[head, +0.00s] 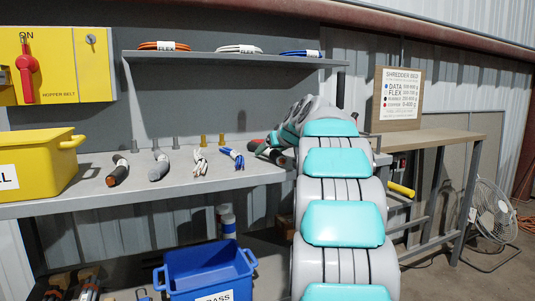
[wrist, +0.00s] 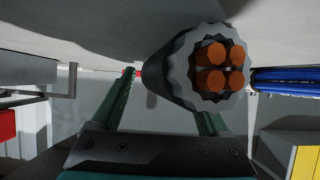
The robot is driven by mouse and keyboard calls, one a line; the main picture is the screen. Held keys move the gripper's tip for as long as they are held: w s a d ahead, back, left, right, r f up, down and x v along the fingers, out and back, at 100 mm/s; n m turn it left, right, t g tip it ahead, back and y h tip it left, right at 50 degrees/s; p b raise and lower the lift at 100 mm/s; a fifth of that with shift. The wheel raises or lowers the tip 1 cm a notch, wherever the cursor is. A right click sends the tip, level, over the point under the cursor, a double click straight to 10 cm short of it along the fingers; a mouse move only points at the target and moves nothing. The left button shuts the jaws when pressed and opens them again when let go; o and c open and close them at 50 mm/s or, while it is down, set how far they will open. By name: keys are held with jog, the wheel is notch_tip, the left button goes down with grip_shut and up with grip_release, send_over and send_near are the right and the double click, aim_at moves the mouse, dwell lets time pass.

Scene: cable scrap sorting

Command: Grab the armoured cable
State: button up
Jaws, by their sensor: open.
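The armoured cable (wrist: 170,82) shows large in the wrist view, its cut end toward the camera: dark sheath, scalloped grey armour ring and several copper cores. In the head view a dark piece with a reddish end (head: 268,152) lies on the grey bench beside my gripper; it appears to be the same cable. My gripper (wrist: 168,95) is open, with green fingers. The left finger stands apart from the cable. The cable end hides the tip of the right finger, so I cannot tell whether it touches.
A blue cable bundle (head: 232,157) lies next to the armoured cable, with white (head: 200,162), grey (head: 159,165) and black (head: 117,172) pieces further left. A yellow bin (head: 40,155) stands on the bench's left end. A blue bin (head: 207,272) stands below the front edge. A shelf (head: 230,58) runs above.

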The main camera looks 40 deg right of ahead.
grip_shut()
dwell(0.5)
dwell(0.8)
